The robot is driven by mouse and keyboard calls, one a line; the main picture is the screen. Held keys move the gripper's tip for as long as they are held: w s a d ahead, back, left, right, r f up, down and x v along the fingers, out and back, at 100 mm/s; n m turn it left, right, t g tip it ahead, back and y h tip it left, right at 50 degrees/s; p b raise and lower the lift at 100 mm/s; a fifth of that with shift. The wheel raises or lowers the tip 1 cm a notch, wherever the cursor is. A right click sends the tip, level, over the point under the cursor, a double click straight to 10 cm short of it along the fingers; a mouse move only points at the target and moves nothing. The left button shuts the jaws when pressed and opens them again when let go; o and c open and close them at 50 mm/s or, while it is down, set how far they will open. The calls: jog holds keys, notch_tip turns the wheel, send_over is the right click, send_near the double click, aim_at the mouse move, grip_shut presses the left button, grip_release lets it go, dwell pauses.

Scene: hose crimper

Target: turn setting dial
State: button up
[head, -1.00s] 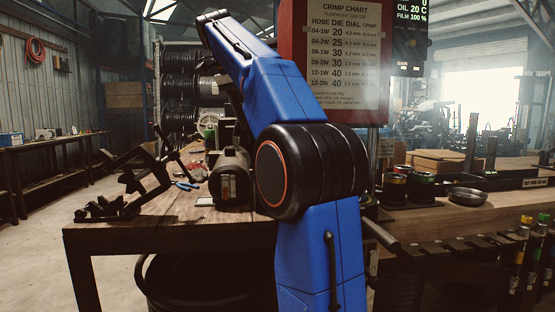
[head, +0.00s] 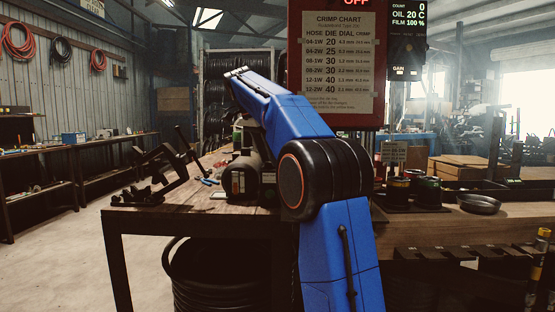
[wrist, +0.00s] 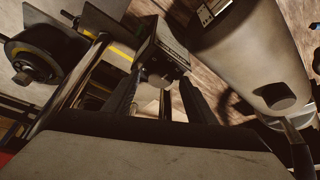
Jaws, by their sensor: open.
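My gripper (wrist: 160,80) shows in the wrist view with its two dark fingers apart and nothing clearly held between them. A box-shaped dark part with a small grey round end (wrist: 158,72) lies beyond the fingertips; I cannot tell whether they touch it. A black round knob (wrist: 38,62) on a grey plate is at the upper left of the wrist view, apart from the fingers. It may be the setting dial, but I cannot tell. In the head view my blue arm hides my gripper and part of the machine. The red panel (head: 294,100) carries the crimp chart (head: 338,70).
A readout (head: 407,38) shows count 0, oil 20 C and film 100 %. A large grey cylinder (wrist: 250,55) is close on the right in the wrist view. A bench vise-like tool (head: 155,175), dark cans (head: 427,192) and a round dish (head: 479,204) stand on the benches.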

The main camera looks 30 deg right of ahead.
jog(key=shift+d+f, duration=0.1)
jog(key=shift+f, duration=0.15)
jog(key=c, duration=1)
jog(key=shift+s+n+t, duration=0.15)
jog(key=shift+n+t, duration=0.65)
jog(key=shift+n, duration=1.2)
jog(key=shift+c, duration=0.2)
jog(key=o, duration=1)
jog(key=shift+o, duration=0.2)
